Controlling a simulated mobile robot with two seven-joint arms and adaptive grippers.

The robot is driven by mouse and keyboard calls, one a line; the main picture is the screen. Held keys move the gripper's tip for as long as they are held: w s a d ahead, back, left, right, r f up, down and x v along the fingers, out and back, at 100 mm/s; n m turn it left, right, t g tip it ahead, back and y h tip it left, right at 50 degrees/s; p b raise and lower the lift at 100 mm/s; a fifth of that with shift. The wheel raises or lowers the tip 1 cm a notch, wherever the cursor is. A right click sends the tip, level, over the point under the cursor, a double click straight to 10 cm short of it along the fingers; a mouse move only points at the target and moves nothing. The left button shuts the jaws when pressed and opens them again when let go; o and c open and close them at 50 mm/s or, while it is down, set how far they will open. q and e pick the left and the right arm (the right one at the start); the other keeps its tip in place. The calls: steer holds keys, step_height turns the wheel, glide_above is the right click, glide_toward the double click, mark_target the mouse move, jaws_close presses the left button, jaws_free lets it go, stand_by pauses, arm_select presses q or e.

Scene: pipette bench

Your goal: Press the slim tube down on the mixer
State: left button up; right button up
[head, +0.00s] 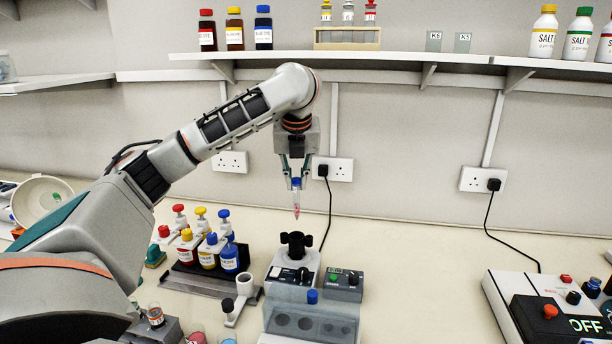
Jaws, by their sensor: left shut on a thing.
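My left gripper (297,180) points down and is shut on a slim tube (296,202). The tube has a blue cap, a clear body and some reddish content near its pointed tip. It hangs upright in the air above the mixer (293,272), with a gap between its tip and the mixer's black top. The mixer is a small light-coloured box with a black cup-like head and a dark front panel with a knob. My right gripper is not in view.
Dye bottles (208,252) stand in a dark rack left of the mixer. A grey control box (343,285) is at its right, and a grey block with round holes (312,322) is in front. A device reading OFF (550,325) sits at far right. Open bench lies between.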

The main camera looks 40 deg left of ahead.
mark_target(296, 203)
arm_select(q)
steer(key=shift+s+f, duration=0.25)
steer(key=shift+f, duration=0.45)
steer(key=shift+w+f, duration=0.1)
steer(key=shift+f, duration=3.15)
steer(key=shift+o, duration=0.9)
jaws_close()
steer(key=shift+f, duration=2.25)
stand_by(0.5)
